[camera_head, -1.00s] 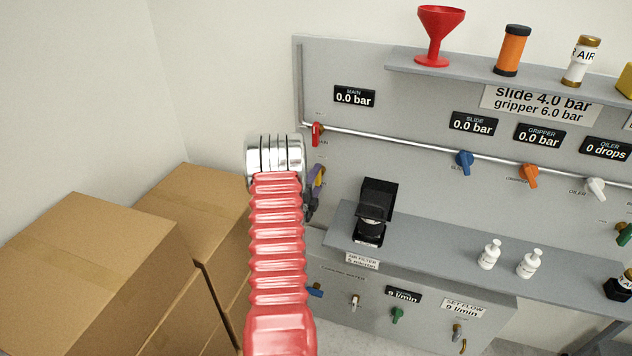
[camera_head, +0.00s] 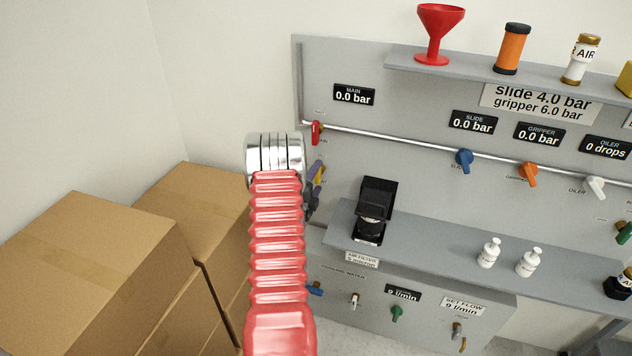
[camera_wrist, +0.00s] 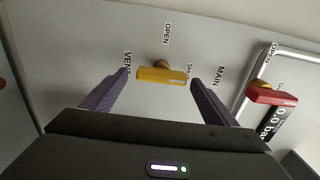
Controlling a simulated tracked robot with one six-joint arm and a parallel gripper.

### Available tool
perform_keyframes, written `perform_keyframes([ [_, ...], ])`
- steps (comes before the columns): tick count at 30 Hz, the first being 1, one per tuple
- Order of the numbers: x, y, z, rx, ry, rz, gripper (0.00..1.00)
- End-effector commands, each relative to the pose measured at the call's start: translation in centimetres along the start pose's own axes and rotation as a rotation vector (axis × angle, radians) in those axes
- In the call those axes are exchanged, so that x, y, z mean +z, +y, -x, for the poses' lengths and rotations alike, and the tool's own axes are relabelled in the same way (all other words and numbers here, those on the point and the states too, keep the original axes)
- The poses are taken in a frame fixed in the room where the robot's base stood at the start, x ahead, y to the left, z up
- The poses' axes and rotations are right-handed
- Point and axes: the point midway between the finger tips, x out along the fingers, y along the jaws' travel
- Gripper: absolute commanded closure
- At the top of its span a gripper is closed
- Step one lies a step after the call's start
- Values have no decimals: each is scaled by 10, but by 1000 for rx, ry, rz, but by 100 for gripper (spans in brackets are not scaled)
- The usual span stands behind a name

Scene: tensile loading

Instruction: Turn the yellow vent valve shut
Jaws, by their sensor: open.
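The yellow vent valve handle (camera_wrist: 162,76) lies crosswise in the wrist view, below its brass stem. Its right end is beside the partly covered SHUT label, and the OPEN label is above it. My gripper (camera_wrist: 160,78) is open, with one purple finger on each side of the handle. A gap shows between each finger and the handle's ends; contact cannot be made out. In the head view the yellow handle (camera_head: 320,173) shows only in part beside my gripper (camera_head: 314,187), with my wrist at its left.
The red MAIN valve (camera_wrist: 270,95) is right of the vent valve in the wrist view and above it in the head view (camera_head: 316,132). A black device (camera_head: 374,210) stands on the shelf to the right. Cardboard boxes (camera_head: 90,245) fill the left.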

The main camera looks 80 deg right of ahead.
Motion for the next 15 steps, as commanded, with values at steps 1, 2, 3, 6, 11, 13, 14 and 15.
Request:
perform_keyframes([
  [1,0,0,0,-1,-1,0,19],
  [2,0,0,1,-1,-1,0,19],
  [3,1,0,2,-1,-1,0,19],
  [6,1,0,7,0,-1,0,19],
  [11,1,0,24,1,-2,1,19],
  [13,2,0,35,1,-3,0,19],
  [14,2,0,40,1,-3,1,19],
  [15,2,0,46,1,-3,1,19],
])
